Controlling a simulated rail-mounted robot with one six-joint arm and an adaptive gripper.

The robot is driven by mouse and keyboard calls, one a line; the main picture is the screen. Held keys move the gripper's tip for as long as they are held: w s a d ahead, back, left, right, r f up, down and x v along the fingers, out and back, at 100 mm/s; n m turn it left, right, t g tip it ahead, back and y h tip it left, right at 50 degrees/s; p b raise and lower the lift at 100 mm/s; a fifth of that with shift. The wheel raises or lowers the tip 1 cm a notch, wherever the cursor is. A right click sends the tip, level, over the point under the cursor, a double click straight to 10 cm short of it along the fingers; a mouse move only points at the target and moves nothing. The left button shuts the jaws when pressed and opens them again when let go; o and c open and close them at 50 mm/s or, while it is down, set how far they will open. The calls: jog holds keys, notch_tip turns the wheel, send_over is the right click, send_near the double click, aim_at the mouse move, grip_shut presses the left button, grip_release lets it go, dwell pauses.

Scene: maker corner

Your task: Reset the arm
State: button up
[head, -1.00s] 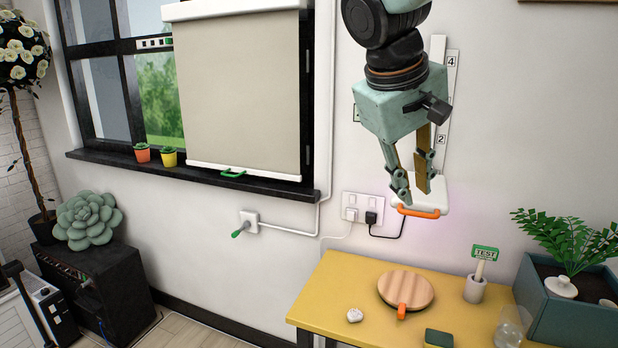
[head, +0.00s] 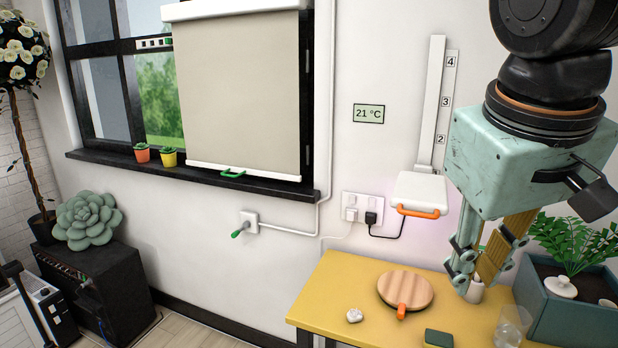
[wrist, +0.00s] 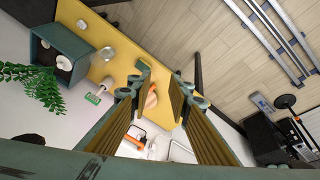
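My gripper (head: 477,283) hangs fingers-down at the right of the head view, large and near the camera. Its two fingers are apart with nothing between them. The wrist view also shows the spread fingers of my gripper (wrist: 159,82), with the yellow table beyond them. In the head view the fingertips overlap the small holder with the green sign, hiding most of the sign. I cannot tell how far apart they are in depth.
The yellow table (head: 345,290) bears a round wooden lid (head: 406,288) with an orange handle, a white lump (head: 354,315), a glass (head: 512,325) and a planter (head: 560,310). A white slider box (head: 420,190) with an orange handle is on the wall. A window blind (head: 240,95) hangs left.

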jog(key=s+a+f+m+y, duration=0.1)
jog(key=s+f, duration=0.4)
jog(key=s, duration=0.6)
jog(key=shift+s+a+m, duration=0.3)
jog(key=shift+a, duration=0.1)
